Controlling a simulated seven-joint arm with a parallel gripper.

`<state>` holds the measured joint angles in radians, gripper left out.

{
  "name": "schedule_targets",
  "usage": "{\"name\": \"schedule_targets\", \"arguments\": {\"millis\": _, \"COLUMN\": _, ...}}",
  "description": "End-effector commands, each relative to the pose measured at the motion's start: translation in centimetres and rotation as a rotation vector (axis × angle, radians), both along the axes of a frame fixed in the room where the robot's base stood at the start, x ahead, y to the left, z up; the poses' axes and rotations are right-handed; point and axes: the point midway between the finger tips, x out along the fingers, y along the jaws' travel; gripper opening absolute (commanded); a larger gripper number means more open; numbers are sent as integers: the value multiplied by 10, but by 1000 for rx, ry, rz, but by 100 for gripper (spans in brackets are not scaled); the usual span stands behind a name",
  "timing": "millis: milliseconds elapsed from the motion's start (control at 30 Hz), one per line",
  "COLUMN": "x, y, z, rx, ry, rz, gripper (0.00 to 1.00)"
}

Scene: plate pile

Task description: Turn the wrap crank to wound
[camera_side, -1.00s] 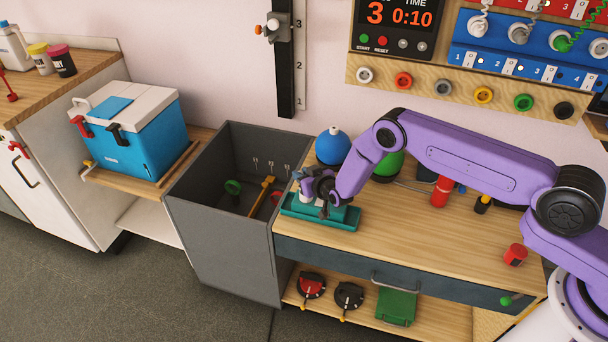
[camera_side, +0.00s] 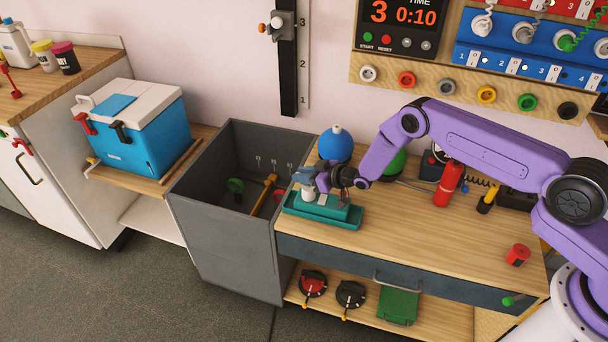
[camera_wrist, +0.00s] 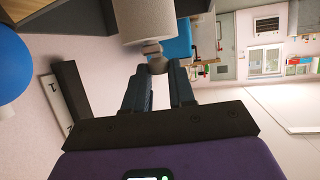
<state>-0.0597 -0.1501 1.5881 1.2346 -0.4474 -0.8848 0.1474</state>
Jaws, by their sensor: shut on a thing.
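A teal wrap device (camera_side: 326,207) with a light grey roll (camera_side: 308,192) stands in a teal tray (camera_side: 342,224) at the left end of the wooden bench in the side view. My gripper (camera_side: 322,180) is at the device's upper right side. The knob sits by the end of the large pale roll (camera_wrist: 146,20). The crank arm is mostly hidden, and I cannot read its angle against any wound mark.
A blue ball-shaped bottle (camera_side: 336,146) and a green round thing (camera_side: 394,164) stand close behind the device. A deep grey bin (camera_side: 225,240) adjoins the bench on the left. A red cylinder (camera_side: 448,184) stands to the right. The front middle of the bench is clear.

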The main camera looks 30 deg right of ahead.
Motion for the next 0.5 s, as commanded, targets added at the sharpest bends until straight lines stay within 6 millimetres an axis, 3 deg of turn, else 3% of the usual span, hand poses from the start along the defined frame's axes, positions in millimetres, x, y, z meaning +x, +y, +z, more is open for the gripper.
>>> {"name": "schedule_targets", "arguments": {"millis": 367, "x": 1, "y": 0, "z": 1, "rx": 1, "ry": -2, "rz": 1, "gripper": 0}}
{"name": "schedule_targets", "arguments": {"millis": 400, "x": 1, "y": 0, "z": 1, "rx": 0, "ry": -1, "rz": 1, "gripper": 37}}
{"name": "schedule_targets", "arguments": {"millis": 433, "x": 1, "y": 0, "z": 1, "rx": 0, "ry": -1, "rz": 1, "gripper": 47}}
{"name": "schedule_targets", "arguments": {"millis": 500, "x": 1, "y": 0, "z": 0, "rx": 0, "ry": -1, "rz": 1, "gripper": 50}}
